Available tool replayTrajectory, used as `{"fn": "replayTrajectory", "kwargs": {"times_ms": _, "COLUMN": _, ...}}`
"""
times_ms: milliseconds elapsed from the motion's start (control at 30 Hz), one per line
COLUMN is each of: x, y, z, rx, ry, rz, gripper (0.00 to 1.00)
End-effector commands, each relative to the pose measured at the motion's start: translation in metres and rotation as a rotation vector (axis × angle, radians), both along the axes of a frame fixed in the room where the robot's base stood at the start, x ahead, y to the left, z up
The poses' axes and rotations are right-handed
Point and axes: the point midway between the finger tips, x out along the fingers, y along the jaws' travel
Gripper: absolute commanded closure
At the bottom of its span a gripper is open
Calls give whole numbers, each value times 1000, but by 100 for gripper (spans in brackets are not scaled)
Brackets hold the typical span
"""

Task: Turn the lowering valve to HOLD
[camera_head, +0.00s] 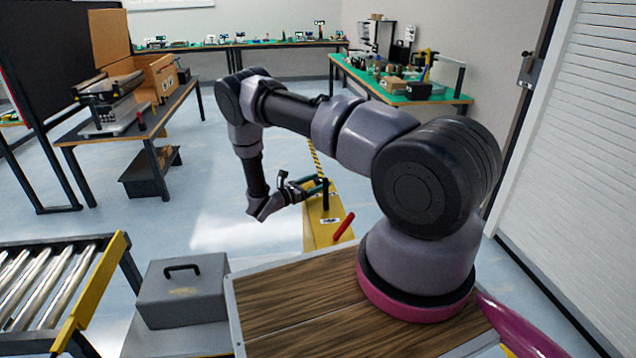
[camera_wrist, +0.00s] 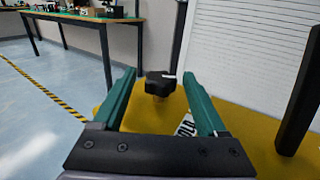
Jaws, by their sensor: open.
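The lowering valve appears in the wrist view as a black lobed knob (camera_wrist: 158,86) on a brass stem, with a white mark on its top right. It rises from a yellow deck (camera_wrist: 262,128). A white label (camera_wrist: 186,124) with dark print lies below it, partly hidden by my right finger. My gripper (camera_wrist: 157,76) is open, its two green fingers on either side of the knob in the picture. I see no contact. In the head view my gripper (camera_head: 316,187) is over the yellow machine (camera_head: 318,236); I cannot make out the knob there.
A black post (camera_wrist: 300,100) stands right of my gripper and another (camera_wrist: 179,38) behind the knob. A red lever (camera_head: 344,227) sticks up from the yellow machine. A grey toolbox (camera_head: 182,290) and roller conveyor (camera_head: 55,280) are at lower left. The floor left of the machine is clear.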

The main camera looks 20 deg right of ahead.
Motion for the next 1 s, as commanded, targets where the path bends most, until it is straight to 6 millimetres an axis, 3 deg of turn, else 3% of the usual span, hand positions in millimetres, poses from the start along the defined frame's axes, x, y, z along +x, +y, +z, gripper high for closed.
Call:
{"fn": "replayTrajectory", "kwargs": {"times_ms": 300, "x": 1, "y": -3, "z": 0, "rx": 0, "ry": -1, "rz": 1, "gripper": 25}}
{"fn": "replayTrajectory", "kwargs": {"times_ms": 367, "x": 1, "y": -3, "z": 0, "rx": 0, "ry": -1, "rz": 1, "gripper": 44}}
{"fn": "replayTrajectory", "kwargs": {"times_ms": 500, "x": 1, "y": -3, "z": 0, "rx": 0, "ry": 0, "rz": 1, "gripper": 98}}
{"fn": "replayTrajectory", "kwargs": {"times_ms": 1000, "x": 3, "y": -2, "z": 0, "rx": 1, "ry": -4, "rz": -111, "gripper": 100}}
